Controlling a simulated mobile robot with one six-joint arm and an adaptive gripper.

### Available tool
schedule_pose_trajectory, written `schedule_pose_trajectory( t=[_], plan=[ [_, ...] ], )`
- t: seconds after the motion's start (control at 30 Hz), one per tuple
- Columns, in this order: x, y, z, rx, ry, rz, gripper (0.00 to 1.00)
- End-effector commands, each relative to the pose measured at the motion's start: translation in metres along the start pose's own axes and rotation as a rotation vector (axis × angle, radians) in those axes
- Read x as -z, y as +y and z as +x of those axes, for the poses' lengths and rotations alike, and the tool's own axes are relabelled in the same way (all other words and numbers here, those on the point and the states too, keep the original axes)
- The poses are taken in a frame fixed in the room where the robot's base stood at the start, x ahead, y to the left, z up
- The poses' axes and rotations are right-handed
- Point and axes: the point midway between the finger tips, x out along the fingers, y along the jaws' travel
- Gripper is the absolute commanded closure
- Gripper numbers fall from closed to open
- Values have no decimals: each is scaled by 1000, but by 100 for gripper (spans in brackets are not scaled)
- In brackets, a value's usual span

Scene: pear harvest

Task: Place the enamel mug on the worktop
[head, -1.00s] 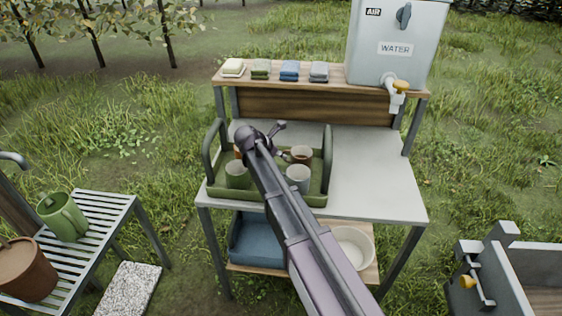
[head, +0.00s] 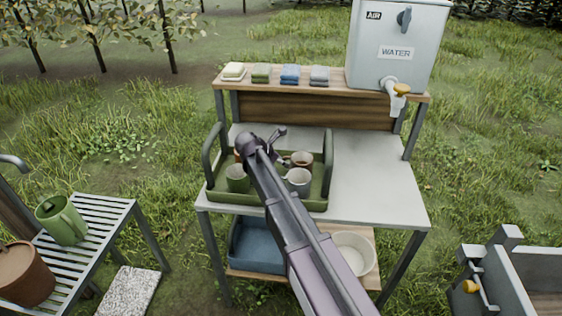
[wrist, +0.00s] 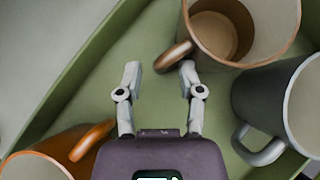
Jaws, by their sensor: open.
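The green tray (head: 327,165) stands on the left of the worktop (head: 375,185) and holds several mugs. A grey mug with a pale inside (head: 298,180) is at its front right; it looks most like the enamel mug, but I cannot be sure. It shows at right in the wrist view (wrist: 270,98). A brown mug (head: 301,158) stands behind it; its handle reaches toward my right fingertip in the wrist view. An orange-brown mug (wrist: 45,155) is at lower left there. A green mug (head: 238,179) is at the tray's front left. My gripper (wrist: 160,75) is open and empty, low over the tray.
The worktop right of the tray is clear. A shelf behind carries folded cloths (head: 290,74) and a water tank (head: 400,45) with a protruding tap. A blue bin (head: 257,247) and a white basin (head: 355,252) sit below. A slatted bench (head: 95,225) is at left.

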Motion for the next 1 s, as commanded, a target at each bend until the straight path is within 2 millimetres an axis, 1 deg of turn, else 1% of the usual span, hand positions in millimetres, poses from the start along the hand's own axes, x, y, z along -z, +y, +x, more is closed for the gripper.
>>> schedule_pose_trajectory(
  t=[0.27,0.47,0.67,1.0],
  plan=[
    [1,0,2,0,0,0,51],
    [-1,0,-10,0,0,0,51],
    [-2,-2,-30,1,0,0,51],
    [-3,-4,-68,0,0,-1,51]
  ],
)
